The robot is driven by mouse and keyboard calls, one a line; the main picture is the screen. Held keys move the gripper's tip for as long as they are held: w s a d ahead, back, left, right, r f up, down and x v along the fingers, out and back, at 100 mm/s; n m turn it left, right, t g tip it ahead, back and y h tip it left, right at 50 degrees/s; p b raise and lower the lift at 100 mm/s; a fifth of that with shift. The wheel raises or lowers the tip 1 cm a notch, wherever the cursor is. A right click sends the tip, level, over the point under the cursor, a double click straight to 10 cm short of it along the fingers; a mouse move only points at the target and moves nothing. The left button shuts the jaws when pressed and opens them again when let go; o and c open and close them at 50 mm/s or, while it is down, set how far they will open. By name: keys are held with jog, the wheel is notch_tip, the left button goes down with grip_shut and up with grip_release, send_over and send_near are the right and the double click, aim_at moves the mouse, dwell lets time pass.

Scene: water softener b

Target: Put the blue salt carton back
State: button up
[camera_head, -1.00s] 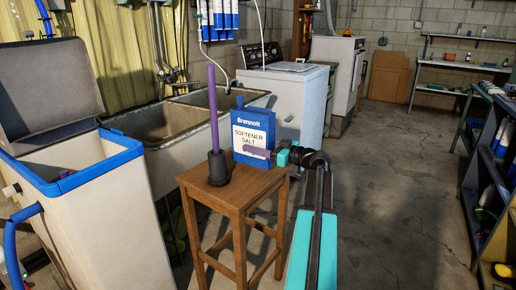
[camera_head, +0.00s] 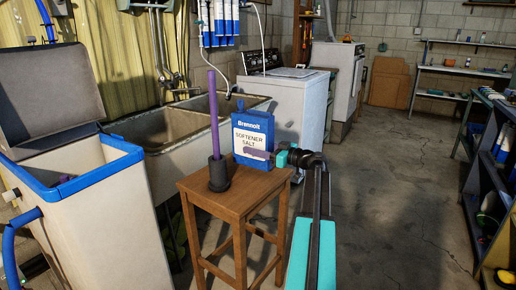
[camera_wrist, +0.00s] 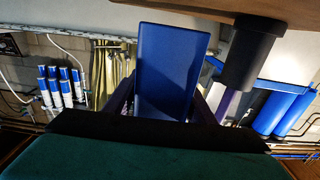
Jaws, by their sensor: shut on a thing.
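The blue salt carton (camera_head: 254,128) has a white "Softener Salt" label and is at the back right of the small wooden stool (camera_head: 238,201) in the head view. I cannot tell whether its base touches the stool top. My gripper (camera_head: 259,154) reaches in from the right, its purple fingers across the front of the carton, low on the label. In the wrist view (camera_wrist: 170,115) the fingers stand on either side of the blue carton (camera_wrist: 172,68), shut on it. The carton's far side and part of its lower label are hidden.
A purple stick (camera_head: 213,110) stands in a dark holder (camera_head: 219,174) on the stool, close left of the carton. An open blue-rimmed tank (camera_head: 85,190) stands at left. Behind are a sink (camera_head: 165,128) and a white washer (camera_head: 287,100). The floor at right is clear.

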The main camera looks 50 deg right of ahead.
jog(key=shift+w+d+f+b, duration=0.1)
jog(key=shift+f+b, duration=0.25)
jog(key=shift+f, duration=1.3)
jog(key=shift+f, duration=0.1)
jog(key=o, duration=1.5)
jog(key=shift+f, duration=0.1)
jog(key=p+v, duration=0.1)
jog(key=v, duration=1.1)
